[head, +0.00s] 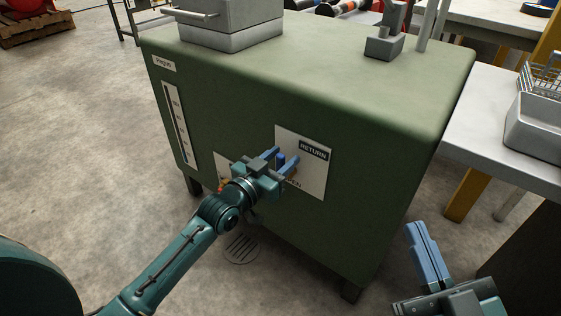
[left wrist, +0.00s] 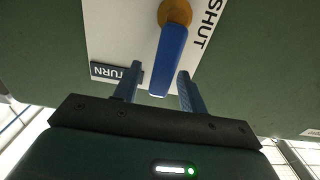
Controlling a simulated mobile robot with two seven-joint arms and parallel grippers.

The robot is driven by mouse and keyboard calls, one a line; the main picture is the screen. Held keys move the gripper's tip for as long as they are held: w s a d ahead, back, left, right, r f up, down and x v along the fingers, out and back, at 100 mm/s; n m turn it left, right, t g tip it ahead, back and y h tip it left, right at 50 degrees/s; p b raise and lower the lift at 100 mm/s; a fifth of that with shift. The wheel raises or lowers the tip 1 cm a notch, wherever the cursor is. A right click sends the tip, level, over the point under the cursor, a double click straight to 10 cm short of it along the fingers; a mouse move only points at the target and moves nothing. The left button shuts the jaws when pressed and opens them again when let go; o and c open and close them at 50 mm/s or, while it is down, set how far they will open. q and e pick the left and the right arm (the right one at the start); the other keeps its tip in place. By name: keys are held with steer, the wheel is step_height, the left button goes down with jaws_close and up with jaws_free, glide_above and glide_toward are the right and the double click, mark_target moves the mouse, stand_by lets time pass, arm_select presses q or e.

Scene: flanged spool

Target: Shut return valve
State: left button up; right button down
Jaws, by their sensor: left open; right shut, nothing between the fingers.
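The return valve is a blue lever handle (left wrist: 169,62) on a brass hub (left wrist: 175,14). It is mounted on a white plate (head: 316,180) labelled RETURN on the front of the green tank (head: 235,106). The left wrist view shows the word SHUT beside the hub. My left gripper (head: 285,154) is at the plate, open. In the left wrist view its two fingers (left wrist: 159,72) straddle the blue handle, with a gap visible on both sides. In the head view the arm hides much of the valve. My right gripper (head: 416,226) is shut and empty, right of the tank.
A second white plate (head: 222,160) is partly hidden behind my left arm. A sight gauge (head: 180,125) is on the tank's left. A grey table (head: 490,135) with a basket (head: 538,122) stands right. A floor drain (head: 241,249) lies below; open floor is left.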

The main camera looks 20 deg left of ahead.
arm_select(q)
steer(key=shift+c, duration=0.4)
jaws_close()
